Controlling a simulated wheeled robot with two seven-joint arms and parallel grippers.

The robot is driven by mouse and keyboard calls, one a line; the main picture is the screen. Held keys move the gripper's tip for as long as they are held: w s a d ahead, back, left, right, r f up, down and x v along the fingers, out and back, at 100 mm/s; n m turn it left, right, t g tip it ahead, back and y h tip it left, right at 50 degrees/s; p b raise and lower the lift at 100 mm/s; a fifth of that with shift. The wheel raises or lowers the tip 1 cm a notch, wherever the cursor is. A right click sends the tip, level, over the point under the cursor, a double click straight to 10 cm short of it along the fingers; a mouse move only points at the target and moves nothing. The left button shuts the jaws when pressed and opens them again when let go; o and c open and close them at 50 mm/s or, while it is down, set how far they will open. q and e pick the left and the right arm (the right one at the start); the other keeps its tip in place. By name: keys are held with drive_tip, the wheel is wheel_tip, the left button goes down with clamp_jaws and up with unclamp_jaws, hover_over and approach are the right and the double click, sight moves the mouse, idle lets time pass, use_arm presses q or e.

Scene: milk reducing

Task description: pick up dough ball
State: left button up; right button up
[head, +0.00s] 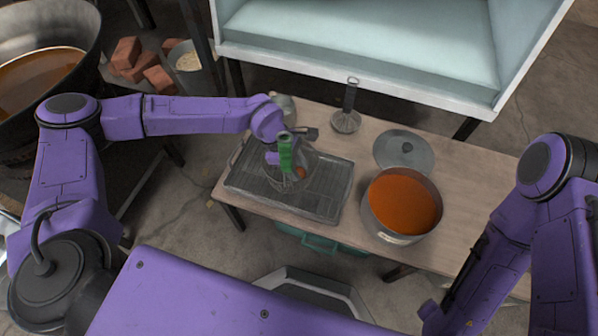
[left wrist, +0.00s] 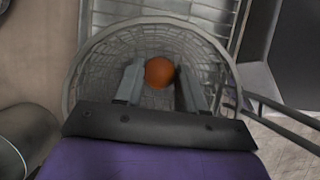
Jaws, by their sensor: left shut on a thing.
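The orange-brown dough ball (left wrist: 159,72) lies between the two fingertips of my left gripper (left wrist: 157,84) in the left wrist view. The left gripper is shut on it, inside a round wire strainer basket (left wrist: 85,72). The strainer is over a wire rack tray (head: 325,190) on the table. The right arm shows at the right of the head view, but its gripper cannot be made out.
On the wooden table (head: 460,180) stand a pot of orange liquid (head: 402,203), a metal lid (head: 404,150) and a whisk-like tool (head: 347,118). A large pan (head: 85,20) is at the far left. A pale blue-lined basin (head: 360,45) is behind the table.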

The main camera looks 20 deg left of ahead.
use_arm(q)
wheel_tip(320, 180, up, 28)
drive_tip(key=p, duration=0.8)
